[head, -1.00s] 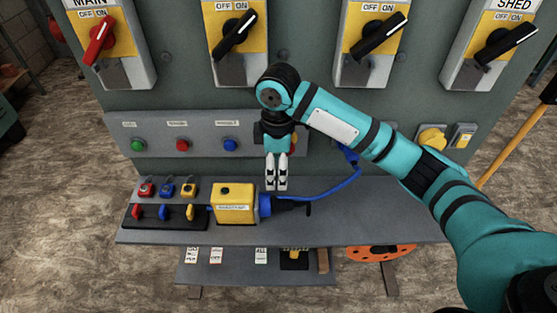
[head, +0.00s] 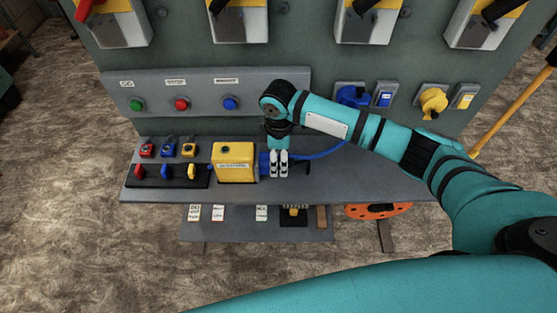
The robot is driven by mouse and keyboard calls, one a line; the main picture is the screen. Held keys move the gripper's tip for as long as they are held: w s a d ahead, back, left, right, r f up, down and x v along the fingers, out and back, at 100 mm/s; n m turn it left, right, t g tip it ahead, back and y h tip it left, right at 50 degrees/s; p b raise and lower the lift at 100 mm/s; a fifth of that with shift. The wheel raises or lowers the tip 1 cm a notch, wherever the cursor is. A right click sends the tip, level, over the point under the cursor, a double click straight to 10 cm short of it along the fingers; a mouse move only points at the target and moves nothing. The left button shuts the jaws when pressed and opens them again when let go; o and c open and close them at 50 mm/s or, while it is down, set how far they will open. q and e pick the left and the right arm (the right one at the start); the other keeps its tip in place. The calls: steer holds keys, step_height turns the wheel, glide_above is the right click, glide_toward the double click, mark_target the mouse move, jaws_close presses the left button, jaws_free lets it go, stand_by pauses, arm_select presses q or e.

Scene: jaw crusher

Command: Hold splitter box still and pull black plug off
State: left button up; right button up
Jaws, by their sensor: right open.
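The yellow splitter box (head: 234,163) sits upright on the grey shelf (head: 340,180) in the head view. A blue socket (head: 263,161) sticks out of its right side. My right gripper (head: 279,170) points down just right of the box, with its pale fingers in front of or around the plug; which of these I cannot tell. The gripper is open. The black plug (head: 303,167) is mostly hidden by the fingers, and only its right end shows. A blue cable (head: 325,153) runs up to the right behind my arm. My left gripper is out of view.
Padlocks and red, blue and yellow handles (head: 164,174) stand left of the box. A panel with green, red and blue buttons (head: 181,104) is behind. Blue and yellow plugs (head: 433,101) are on the right wall. A lower shelf (head: 235,228) holds tags.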

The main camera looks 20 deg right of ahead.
steer(key=shift+f, duration=1.25)
steer(key=shift+c, duration=0.4)
